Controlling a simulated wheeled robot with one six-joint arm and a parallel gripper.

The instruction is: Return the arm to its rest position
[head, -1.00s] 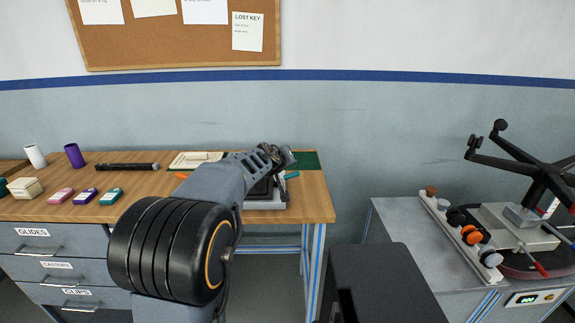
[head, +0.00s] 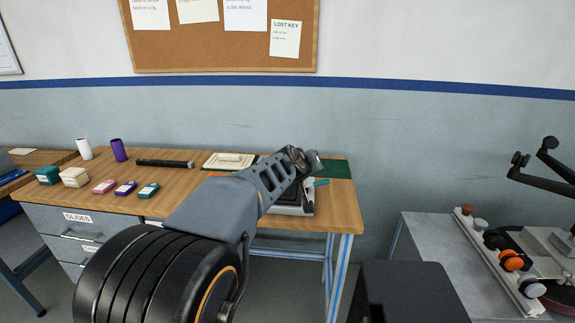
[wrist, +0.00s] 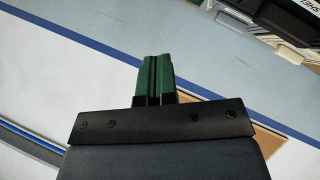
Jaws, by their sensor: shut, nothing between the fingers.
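My gripper (wrist: 154,76) shows in the wrist view with its two green fingers side by side and closed, nothing between them. Behind the fingers is the pale wall, well away from them. In the head view my arm reaches up and forward from the lower left, its far end over the right part of the wooden bench.
The wooden bench (head: 340,208) carries a black cylinder (head: 165,163), small boxes and a green mat (head: 336,169). A grey cabinet (head: 430,238) with a chair base (head: 548,182) stands right. Floor shows between them.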

